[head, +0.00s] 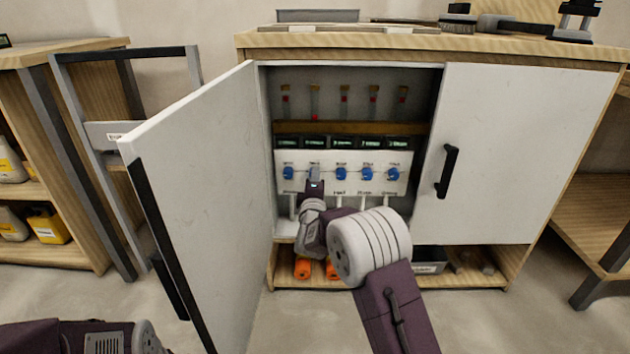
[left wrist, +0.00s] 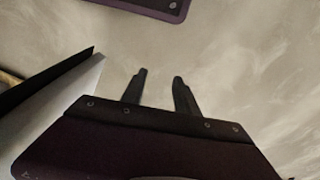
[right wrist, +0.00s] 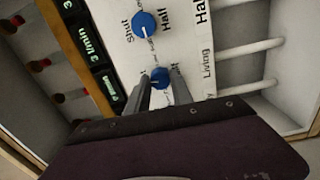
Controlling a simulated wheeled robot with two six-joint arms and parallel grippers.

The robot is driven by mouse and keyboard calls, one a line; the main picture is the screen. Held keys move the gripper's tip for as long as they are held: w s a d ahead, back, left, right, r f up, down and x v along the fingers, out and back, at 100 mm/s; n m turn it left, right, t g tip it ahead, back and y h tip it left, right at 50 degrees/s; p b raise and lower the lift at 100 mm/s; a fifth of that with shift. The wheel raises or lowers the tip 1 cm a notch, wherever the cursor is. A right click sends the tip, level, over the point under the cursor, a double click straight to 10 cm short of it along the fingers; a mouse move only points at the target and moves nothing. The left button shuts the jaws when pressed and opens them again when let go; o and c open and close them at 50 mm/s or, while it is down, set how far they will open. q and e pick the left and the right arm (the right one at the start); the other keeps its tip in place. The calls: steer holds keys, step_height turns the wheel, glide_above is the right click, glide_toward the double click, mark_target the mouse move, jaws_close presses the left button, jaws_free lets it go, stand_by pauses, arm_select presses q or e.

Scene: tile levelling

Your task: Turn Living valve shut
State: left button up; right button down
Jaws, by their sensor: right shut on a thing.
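The white valve panel (head: 325,188) sits inside the open cabinet and carries a row of blue knobs. My right gripper (head: 314,184) is at the second knob from the left and hides most of it in the head view. In the right wrist view its fingers are shut on the blue Living knob (right wrist: 160,76), beside the printed word "Living" (right wrist: 207,72). The knob's exact turn angle is hard to read. The adjacent Hall knob (right wrist: 145,25) is free. My left gripper (left wrist: 160,78) is open and empty above bare floor; its fingers are outside the head view.
The cabinet's left door (head: 205,180) stands open between my arms. The right door (head: 515,150) is closed. Small green displays (head: 342,143) line the panel's top, white pipes run below, and orange items (head: 302,268) lie on the bottom shelf.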

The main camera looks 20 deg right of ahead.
steer(key=shift+n, duration=1.3)
steer(key=shift+r, duration=0.1)
steer(key=c, duration=1.1)
jaws_free()
